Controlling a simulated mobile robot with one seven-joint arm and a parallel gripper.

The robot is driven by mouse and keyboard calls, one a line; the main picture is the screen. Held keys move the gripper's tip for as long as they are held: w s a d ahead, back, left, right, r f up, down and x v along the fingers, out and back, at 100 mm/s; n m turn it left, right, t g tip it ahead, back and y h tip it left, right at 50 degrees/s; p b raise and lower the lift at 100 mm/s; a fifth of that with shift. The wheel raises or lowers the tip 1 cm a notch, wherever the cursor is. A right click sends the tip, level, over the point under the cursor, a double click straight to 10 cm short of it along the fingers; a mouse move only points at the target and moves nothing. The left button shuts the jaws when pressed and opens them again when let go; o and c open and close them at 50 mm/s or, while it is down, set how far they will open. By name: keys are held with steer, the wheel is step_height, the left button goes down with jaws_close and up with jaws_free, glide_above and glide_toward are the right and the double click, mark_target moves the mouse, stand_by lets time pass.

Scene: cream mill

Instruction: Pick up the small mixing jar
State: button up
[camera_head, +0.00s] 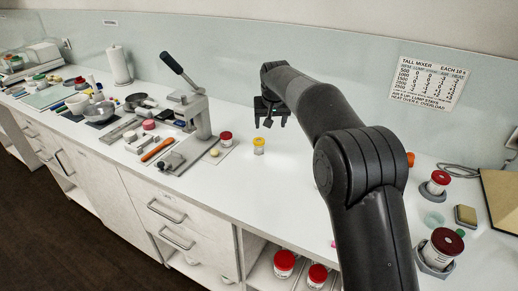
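A small jar with a yellow lid (259,145) stands upright on the white counter, in the middle of the view. It is the smallest jar I see, but no label marks it as the mixing jar. My gripper (270,122) points down, above and beyond this jar in the picture. Its fingers look spread, with nothing visible between them. A gap shows between the fingers and the jar. Red-lidded jars stand at the right, one larger (441,250) and one smaller (437,184), each in a grey holder. Another small red-lidded jar (225,140) is left of the yellow-lidded one.
A lever press (190,110) stands left of the jar. Bowls, tools and small pots crowd the counter farther left. A yellow-topped block (465,215) lies at the right. Red-lidded jars (285,263) sit on the shelf below. The counter (270,180) around the yellow-lidded jar is clear.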

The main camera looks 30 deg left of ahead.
mark_target(259, 147)
steer(key=a+x, duration=0.1)
steer(key=x, duration=0.3)
steer(key=a+x, duration=0.1)
steer(key=x, duration=0.4)
steer(key=s+a+x, duration=0.1)
steer(key=x, duration=0.4)
steer(key=shift+s+r, duration=0.1)
steer(key=shift+r, duration=0.1)
steer(key=shift+c, duration=0.2)
steer(key=c, duration=1)
steer(key=shift+r, duration=0.1)
